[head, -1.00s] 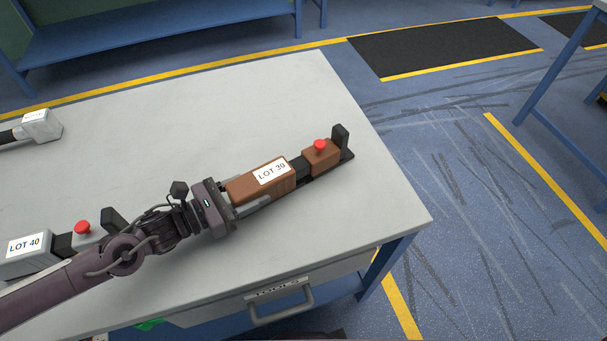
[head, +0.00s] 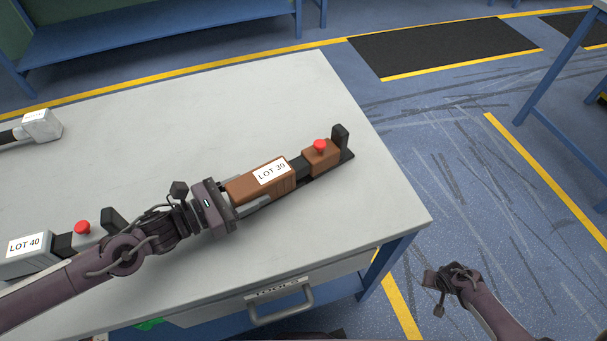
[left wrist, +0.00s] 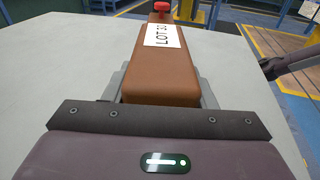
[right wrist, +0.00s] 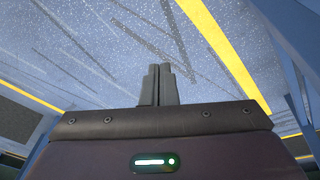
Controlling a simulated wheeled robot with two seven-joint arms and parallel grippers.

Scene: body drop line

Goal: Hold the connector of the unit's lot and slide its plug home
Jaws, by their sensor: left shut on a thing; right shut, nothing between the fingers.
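The brown LOT 30 connector (head: 257,181) lies on the table, and its label also shows in the left wrist view (left wrist: 160,70). My left gripper (head: 240,198) is shut on the near end of this connector, with a finger along each side. The brown plug (head: 321,157) with a red button on top sits beyond it on a black base, a dark section between the two. A grey LOT 40 connector (head: 30,253) and its grey plug with a red button stand at the left, partly behind my left arm. My right gripper (right wrist: 159,86) is shut and empty, over the floor off the table's right side.
The grey table top (head: 270,100) is clear behind the brown unit. A grey block (head: 41,125) on a dark cable or handle lies at the far left. A TOOLS drawer (head: 279,302) with a handle is under the table's front edge. A blue bench (head: 560,90) stands at the right.

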